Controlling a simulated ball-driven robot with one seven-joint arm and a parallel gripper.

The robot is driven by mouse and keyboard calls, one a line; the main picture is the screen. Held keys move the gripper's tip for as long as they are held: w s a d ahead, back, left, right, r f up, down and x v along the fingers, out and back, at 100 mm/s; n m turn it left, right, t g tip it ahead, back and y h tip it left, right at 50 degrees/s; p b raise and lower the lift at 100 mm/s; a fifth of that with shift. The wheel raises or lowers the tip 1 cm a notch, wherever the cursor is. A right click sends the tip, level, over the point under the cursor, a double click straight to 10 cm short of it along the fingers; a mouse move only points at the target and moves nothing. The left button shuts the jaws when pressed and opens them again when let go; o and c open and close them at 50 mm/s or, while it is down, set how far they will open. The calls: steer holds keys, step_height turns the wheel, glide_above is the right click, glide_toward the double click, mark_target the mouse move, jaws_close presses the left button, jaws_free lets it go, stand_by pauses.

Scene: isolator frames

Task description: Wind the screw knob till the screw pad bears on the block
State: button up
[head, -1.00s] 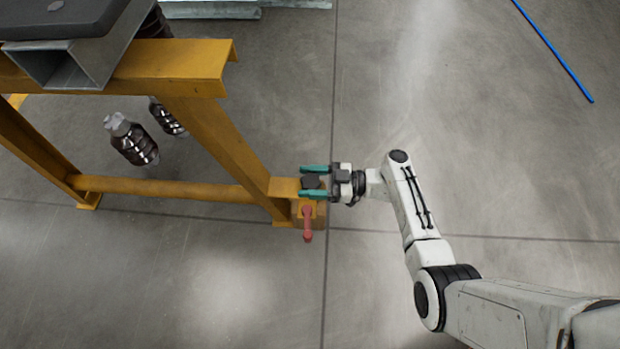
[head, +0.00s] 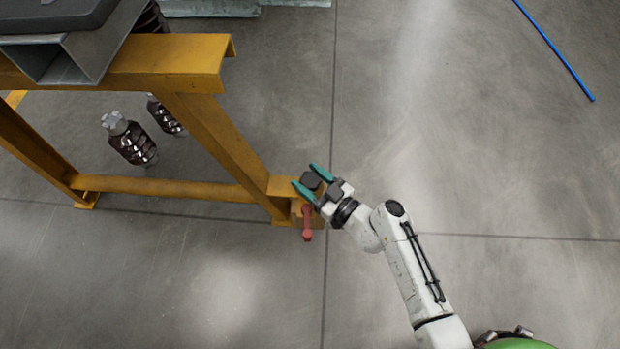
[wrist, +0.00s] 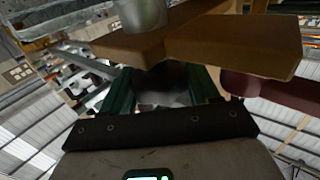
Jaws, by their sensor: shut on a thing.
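The screw knob (head: 311,181) is a small dark knob at the foot of the yellow frame's near right leg. My gripper (head: 307,180) has its green fingers on either side of the knob and is shut on it, pointing up and left in the head view. In the wrist view, the dark knob (wrist: 175,80) sits between the fingers, in shadow, under a yellow-brown plate (wrist: 215,45). A grey cylinder (wrist: 140,14) stands above that plate. I cannot make out the screw pad or the block, nor whether they touch.
A red handle (head: 307,222) hangs close beside my gripper, by the yellow frame (head: 215,140). Dark ribbed insulator-like pieces (head: 130,140) stand beneath the frame. A blue rod (head: 555,50) lies far right.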

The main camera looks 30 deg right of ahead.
steer(key=shift+h, duration=0.3)
steer(key=o, duration=1)
steer(key=shift+c, duration=0.2)
steer(key=p+v, duration=0.1)
steer(key=v, duration=0.9)
steer(key=shift+s+p, duration=0.35)
steer(key=shift+s, duration=0.05)
steer(key=shift+d, duration=0.1)
